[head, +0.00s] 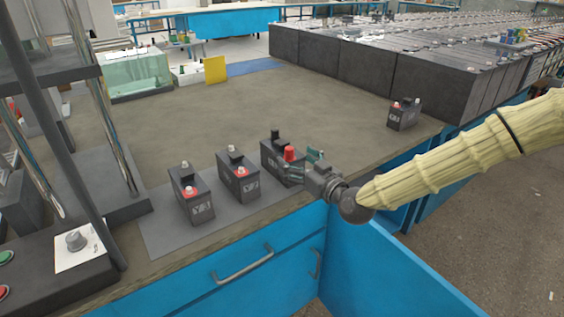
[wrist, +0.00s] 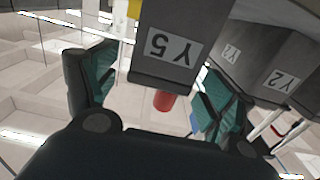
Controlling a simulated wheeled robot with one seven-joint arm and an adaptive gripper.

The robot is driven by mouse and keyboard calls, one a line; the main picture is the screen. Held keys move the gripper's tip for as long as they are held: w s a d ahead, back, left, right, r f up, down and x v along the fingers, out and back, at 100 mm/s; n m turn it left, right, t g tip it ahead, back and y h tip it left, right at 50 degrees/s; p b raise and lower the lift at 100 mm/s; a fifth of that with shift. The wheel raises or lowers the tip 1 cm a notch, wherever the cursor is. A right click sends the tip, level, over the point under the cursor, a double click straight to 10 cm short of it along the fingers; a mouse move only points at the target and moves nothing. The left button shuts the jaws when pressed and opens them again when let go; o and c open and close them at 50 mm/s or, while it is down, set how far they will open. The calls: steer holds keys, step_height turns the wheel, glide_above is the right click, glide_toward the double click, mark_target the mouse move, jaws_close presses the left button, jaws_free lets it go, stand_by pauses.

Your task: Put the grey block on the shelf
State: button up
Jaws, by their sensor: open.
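Several dark grey battery-like blocks with red and pale terminals are in the head view. Three stand in a row on a flat grey mat (head: 178,241): a left block (head: 192,195), a middle block (head: 239,178) and a right block (head: 270,160). My gripper (head: 305,167) is open beside the right block, at the worktop's front edge. In the wrist view, a grey block (wrist: 170,45) with an upside-down "Y5" label shows between the spread fingers of my gripper (wrist: 157,90). Which block is the task's one, and which surface is the shelf, I cannot tell.
Another dark block (head: 404,115) stands near the worktop's right end. Rows of large dark batteries (head: 365,68) stand behind it. A dark rack (head: 70,185) is at the left. A yellow panel (head: 215,70) stands at the back. The worktop's middle (head: 300,100) is clear.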

mark_target(270, 149)
steer(key=shift+x, duration=2.6)
steer(key=c, duration=1.8)
jaws_close()
steer(key=shift+r, duration=0.15)
